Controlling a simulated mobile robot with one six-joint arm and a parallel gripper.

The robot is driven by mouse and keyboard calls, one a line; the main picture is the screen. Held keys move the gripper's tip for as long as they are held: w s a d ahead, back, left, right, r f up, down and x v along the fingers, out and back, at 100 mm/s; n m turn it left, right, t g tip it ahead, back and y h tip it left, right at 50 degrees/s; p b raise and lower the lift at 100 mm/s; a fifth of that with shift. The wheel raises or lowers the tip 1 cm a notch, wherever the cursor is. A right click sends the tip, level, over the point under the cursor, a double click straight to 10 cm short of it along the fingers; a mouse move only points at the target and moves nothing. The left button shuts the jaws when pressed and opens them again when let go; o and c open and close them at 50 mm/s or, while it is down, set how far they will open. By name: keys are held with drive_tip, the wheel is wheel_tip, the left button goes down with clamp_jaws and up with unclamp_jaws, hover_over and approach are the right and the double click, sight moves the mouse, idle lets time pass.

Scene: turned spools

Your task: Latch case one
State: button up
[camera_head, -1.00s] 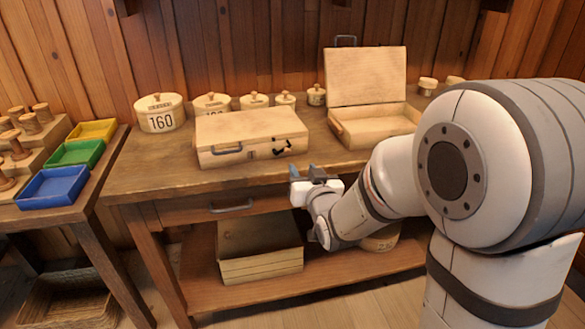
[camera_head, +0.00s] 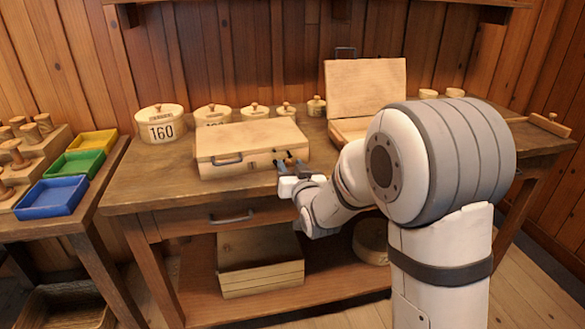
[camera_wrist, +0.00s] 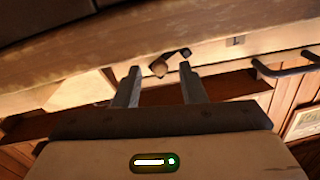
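A closed pale wooden case (camera_head: 252,145) lies flat on the workbench, its lid down. A dark handle (camera_head: 227,161) is on the left of its front; the handle also shows in the wrist view (camera_wrist: 286,72). In the head view my gripper (camera_head: 288,166) is at the right part of the case front and partly hides the latch. I cannot tell whether the fingers touch it.
A second case (camera_head: 365,90) stands open to the right, behind my arm. Round lidded boxes (camera_head: 162,123) line the back of the bench (camera_head: 150,180). Blue (camera_head: 52,196), green and yellow trays are on the left table. An open box (camera_head: 262,280) is on the lower shelf.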

sight(278, 150)
drive_tip(key=shift+c, duration=0.4)
clamp_jaws()
drive_tip(key=shift+d, duration=0.1)
drive_tip(key=shift+b, duration=0.4)
drive_tip(key=shift+a+r+n+b, duration=0.1)
drive_tip(key=shift+a+n+b, duration=0.1)
drive_tip(key=shift+n+b, duration=0.95)
drive_tip(key=n+b, duration=0.3)
drive_tip(key=b, duration=0.1)
drive_tip(key=shift+s+a+r+n, duration=0.1)
drive_tip(key=shift+a+r+n, duration=0.15)
drive_tip(key=shift+r, duration=0.15)
drive_tip(key=n+b, duration=0.2)
drive_tip(key=r+n+b, duration=0.1)
drive_tip(key=n, duration=0.1)
drive_tip(key=shift+s+a+b, duration=0.15)
drive_tip(key=shift+a+b, duration=0.15)
drive_tip(key=shift+a, duration=0.1)
drive_tip(key=shift+s+a+r+n+b, duration=0.1)
drive_tip(key=shift+a+r+n+b, duration=0.05)
drive_tip(key=shift+n+b, duration=0.4)
drive_tip(key=shift+a+r+n+b, duration=0.15)
drive_tip(key=shift+n+b, duration=0.15)
drive_tip(key=shift+n, duration=0.45)
